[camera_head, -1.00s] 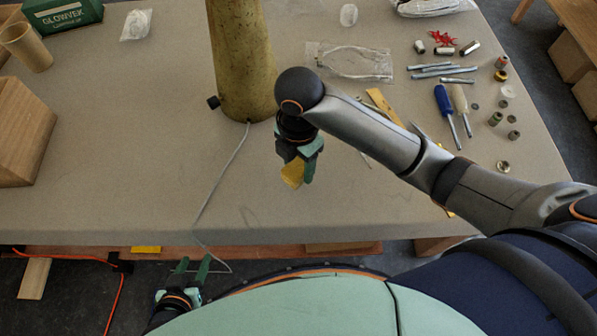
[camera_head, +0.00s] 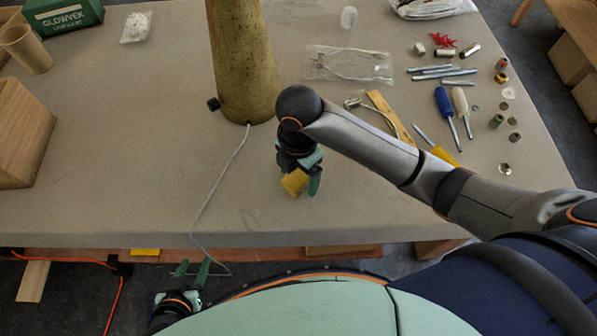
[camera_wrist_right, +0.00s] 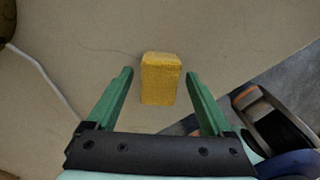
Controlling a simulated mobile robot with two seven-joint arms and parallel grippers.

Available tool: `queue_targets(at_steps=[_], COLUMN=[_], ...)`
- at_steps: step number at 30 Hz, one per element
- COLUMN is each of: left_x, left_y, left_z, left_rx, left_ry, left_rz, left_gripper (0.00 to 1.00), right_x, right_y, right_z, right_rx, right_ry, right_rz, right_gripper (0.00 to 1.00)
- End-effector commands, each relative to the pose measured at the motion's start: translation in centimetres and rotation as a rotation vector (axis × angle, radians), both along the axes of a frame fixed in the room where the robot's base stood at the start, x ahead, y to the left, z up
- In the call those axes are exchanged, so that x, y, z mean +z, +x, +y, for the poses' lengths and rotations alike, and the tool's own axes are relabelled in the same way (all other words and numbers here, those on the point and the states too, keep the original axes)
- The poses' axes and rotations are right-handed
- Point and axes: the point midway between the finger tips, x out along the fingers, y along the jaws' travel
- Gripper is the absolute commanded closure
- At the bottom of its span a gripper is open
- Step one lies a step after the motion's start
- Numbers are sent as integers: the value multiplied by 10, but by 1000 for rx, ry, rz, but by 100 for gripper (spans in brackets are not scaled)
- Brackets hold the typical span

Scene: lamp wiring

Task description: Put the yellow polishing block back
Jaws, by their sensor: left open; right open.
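The yellow polishing block (camera_head: 295,182) is at my right gripper, over the middle front of the table. In the right wrist view the yellow block (camera_wrist_right: 161,78) stands between and slightly beyond the two green fingers, with a gap on each side. My right gripper (camera_wrist_right: 160,75) is open around it; in the head view the right gripper (camera_head: 306,184) points down and partly covers the block. The block seems to rest on the table. My left gripper (camera_head: 190,268) is open and empty, low in front of the table's front edge.
A tall yellowish lamp column (camera_head: 243,70) stands behind the right gripper, its grey cable (camera_head: 212,193) running over the front edge. Screwdrivers (camera_head: 446,108), metal rods (camera_head: 440,71) and small fittings lie at right. A wooden box (camera_head: 20,135) is at left.

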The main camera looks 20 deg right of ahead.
Motion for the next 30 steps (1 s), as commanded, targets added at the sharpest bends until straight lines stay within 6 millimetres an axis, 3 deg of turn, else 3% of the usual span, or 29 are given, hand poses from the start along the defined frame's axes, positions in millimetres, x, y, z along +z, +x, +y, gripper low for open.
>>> queue_targets(at_steps=[7,13,24,30], left_x=[4,27,18,18], left_y=[0,0,0,0], left_z=[0,0,0,0], left_rx=[0,0,0,0], left_ry=[0,0,0,0], left_rz=[0,1,0,1], left_gripper=[50,50,50,50], right_x=[20,72,111,122], right_y=[1,2,1,0], right_z=[0,-1,0,0], right_rx=[0,2,0,0], right_ry=[2,-4,0,0], right_rz=[-3,-8,-4,-1], right_gripper=[15,15,15,15])
